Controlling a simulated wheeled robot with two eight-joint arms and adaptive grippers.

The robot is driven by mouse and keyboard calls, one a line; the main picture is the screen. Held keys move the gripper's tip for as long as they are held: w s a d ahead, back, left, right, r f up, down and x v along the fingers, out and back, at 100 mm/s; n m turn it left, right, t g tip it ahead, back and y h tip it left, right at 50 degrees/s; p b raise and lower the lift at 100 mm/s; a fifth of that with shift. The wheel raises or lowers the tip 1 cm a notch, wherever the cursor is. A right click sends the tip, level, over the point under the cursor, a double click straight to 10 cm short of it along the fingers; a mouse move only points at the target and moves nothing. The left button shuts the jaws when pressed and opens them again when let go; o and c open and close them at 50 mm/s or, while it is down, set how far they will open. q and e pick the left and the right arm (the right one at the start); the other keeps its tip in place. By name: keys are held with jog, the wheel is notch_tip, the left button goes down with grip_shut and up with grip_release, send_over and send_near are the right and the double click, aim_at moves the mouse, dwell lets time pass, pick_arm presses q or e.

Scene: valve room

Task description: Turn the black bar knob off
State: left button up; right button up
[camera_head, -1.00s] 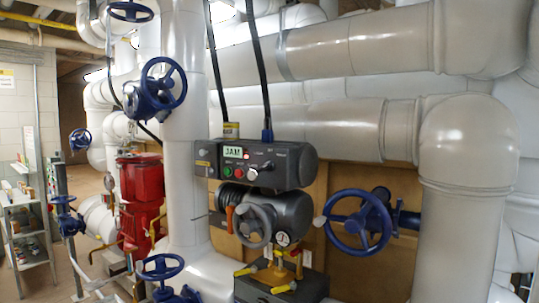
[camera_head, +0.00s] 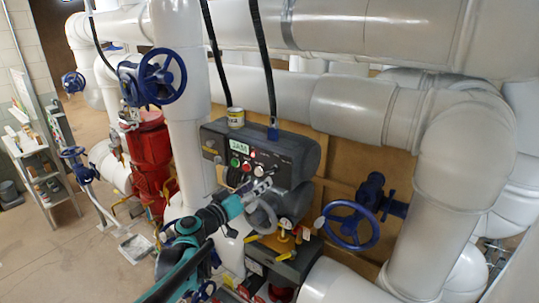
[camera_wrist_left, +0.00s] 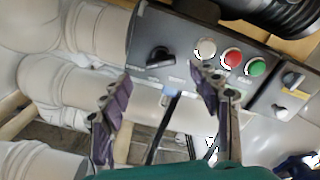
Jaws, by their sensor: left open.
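The black bar knob (camera_wrist_left: 159,56) is on the dark control panel (camera_wrist_left: 143,32) in the left wrist view, beside a white button (camera_wrist_left: 206,48). Its bar lies slightly tilted in that picture. My left gripper (camera_wrist_left: 160,80) is open, its purple-padded fingers on either side below the knob in the picture, with nothing between them. I see no contact with the knob. In the head view the left gripper (camera_head: 262,187) is in front of the panel's lower part, partly covering its controls, so the knob is hard to make out there. My right gripper is not in view.
The panel also carries a red button (camera_wrist_left: 232,58), a green button (camera_wrist_left: 257,67) and a lit JAM display (camera_head: 241,145). A blue handwheel (camera_head: 347,225) stands to the right. Large white pipes surround the panel.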

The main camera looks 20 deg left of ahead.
aim_at(268, 174)
pick_arm(q)
jog(key=x, duration=0.2)
jog(key=p+x, duration=0.1)
jog(key=x, duration=0.5)
jog(key=shift+a+r, duration=0.15)
jog(key=shift+r, duration=0.2)
jog(key=c, duration=1.2)
